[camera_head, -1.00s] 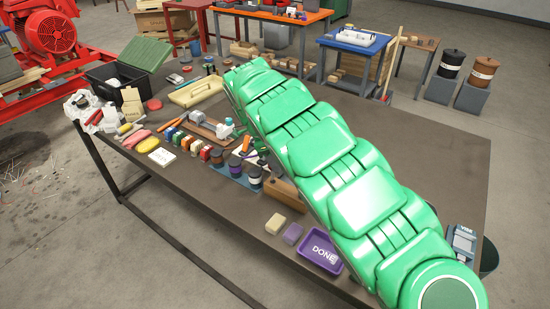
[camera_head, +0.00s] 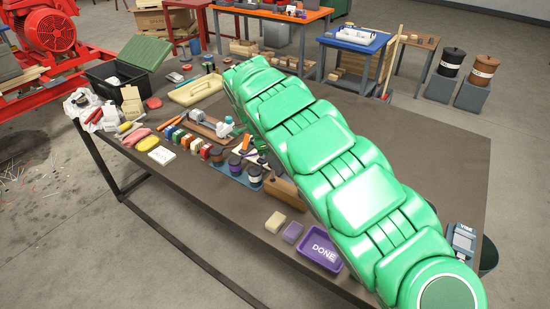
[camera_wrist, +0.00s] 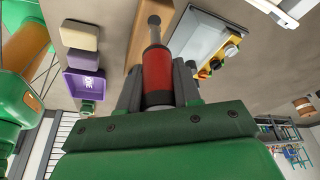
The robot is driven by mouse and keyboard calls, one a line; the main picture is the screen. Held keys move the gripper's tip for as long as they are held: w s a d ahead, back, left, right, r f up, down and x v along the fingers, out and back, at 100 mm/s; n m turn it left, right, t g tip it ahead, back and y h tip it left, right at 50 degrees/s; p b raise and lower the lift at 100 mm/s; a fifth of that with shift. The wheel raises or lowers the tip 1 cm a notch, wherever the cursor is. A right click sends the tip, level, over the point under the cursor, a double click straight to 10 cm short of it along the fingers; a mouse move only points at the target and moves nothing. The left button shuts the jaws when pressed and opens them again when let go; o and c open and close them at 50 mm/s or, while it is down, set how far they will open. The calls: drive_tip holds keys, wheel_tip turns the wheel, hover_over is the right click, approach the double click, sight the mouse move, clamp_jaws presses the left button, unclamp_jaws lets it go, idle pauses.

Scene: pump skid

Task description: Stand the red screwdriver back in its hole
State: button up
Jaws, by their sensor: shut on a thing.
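The red screwdriver (camera_wrist: 157,72) is between the two dark fingers of my gripper (camera_wrist: 160,86) in the wrist view, with its red handle and dark bands showing. Its narrow grey end points away from my palm. My gripper is shut on it. A long wooden block (camera_wrist: 134,48) lies just beyond and to the left of it; in the head view this block (camera_head: 285,193) stands beside my arm. My arm hides most of the gripper in the head view.
A purple DONE tray (camera_head: 319,249), a purple block (camera_head: 292,232) and a cream block (camera_head: 275,222) are near the table's front edge. Dark jars (camera_head: 255,176) and several small coloured blocks stand left of my arm. The table right of my arm is mostly clear.

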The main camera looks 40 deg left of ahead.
drive_tip(key=shift+f, duration=2.55)
idle(0.5)
drive_tip(key=o, duration=1.1)
drive_tip(key=shift+o, duration=0.2)
drive_tip(key=shift+r, duration=0.15)
drive_tip(key=v, duration=0.7)
drive_tip(key=shift+r, duration=0.25)
drive_tip(key=shift+s+a, duration=0.1)
drive_tip(key=shift+a, duration=0.05)
